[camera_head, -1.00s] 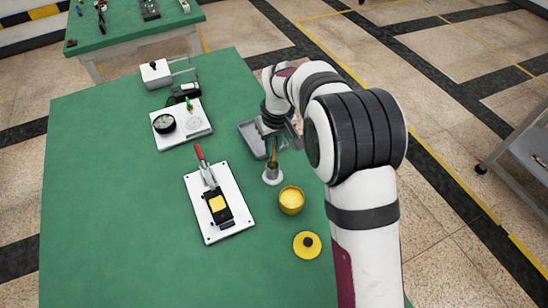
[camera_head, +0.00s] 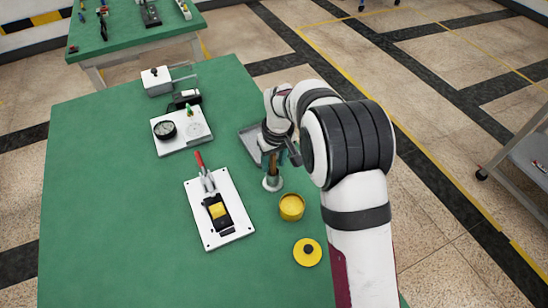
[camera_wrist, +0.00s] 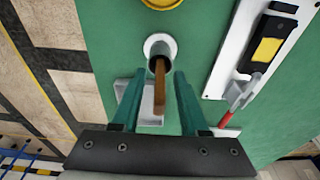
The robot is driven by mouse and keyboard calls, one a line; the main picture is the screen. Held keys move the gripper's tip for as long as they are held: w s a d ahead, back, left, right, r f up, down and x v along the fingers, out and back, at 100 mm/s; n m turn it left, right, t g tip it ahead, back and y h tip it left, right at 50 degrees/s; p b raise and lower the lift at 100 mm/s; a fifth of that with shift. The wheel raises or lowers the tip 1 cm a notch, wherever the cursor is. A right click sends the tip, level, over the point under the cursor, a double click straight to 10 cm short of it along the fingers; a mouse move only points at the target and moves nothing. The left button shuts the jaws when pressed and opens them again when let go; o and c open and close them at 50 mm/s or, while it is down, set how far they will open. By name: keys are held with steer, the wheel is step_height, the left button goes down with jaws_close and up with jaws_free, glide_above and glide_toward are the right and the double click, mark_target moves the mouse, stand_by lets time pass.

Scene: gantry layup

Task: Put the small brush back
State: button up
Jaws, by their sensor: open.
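The small brush stands in a small grey holder (camera_head: 272,184) on the green table, with its brown handle (camera_wrist: 160,82) pointing up. The holder's round mouth also shows in the wrist view (camera_wrist: 153,40). The brush's lower end is hidden inside the holder. My gripper (camera_wrist: 157,88) is open, with one teal finger on each side of the handle. A gap shows between each finger and the handle. In the head view my gripper (camera_head: 271,160) is just above the holder, and my wrist partly hides the handle.
A grey tray (camera_head: 248,139) lies behind the holder, partly under my wrist. A yellow pot (camera_head: 291,207) and its yellow lid (camera_head: 307,252) are in front. A white plate with a red-handled clamp (camera_head: 232,232) is to the left. A gauge plate (camera_head: 183,146) is farther back.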

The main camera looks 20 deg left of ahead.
step_height(320, 180, up, 12)
steer(key=s+d, duration=0.1)
steer(key=s+d+r+m, duration=0.2)
steer(key=s+d+m, duration=0.15)
steer(key=d, duration=0.25)
steer(key=s+d+r+m, duration=0.2)
steer(key=s+d+r, duration=0.15)
steer(key=d, duration=0.25)
steer(key=s+d+f+m, duration=0.1)
steer(key=s+d+m, duration=0.2)
steer(key=s, duration=0.4)
steer(key=s+d+f+m+g, duration=0.1)
steer(key=s+d+m, duration=0.2)
steer(key=s, duration=0.4)
steer(key=s+d+f+m, duration=0.1)
steer(key=s+d+m, duration=0.2)
steer(key=s, duration=0.4)
steer(key=shift+d+f+y, duration=0.3)
steer(key=shift+d+f, duration=0.1)
steer(key=shift+d, duration=0.15)
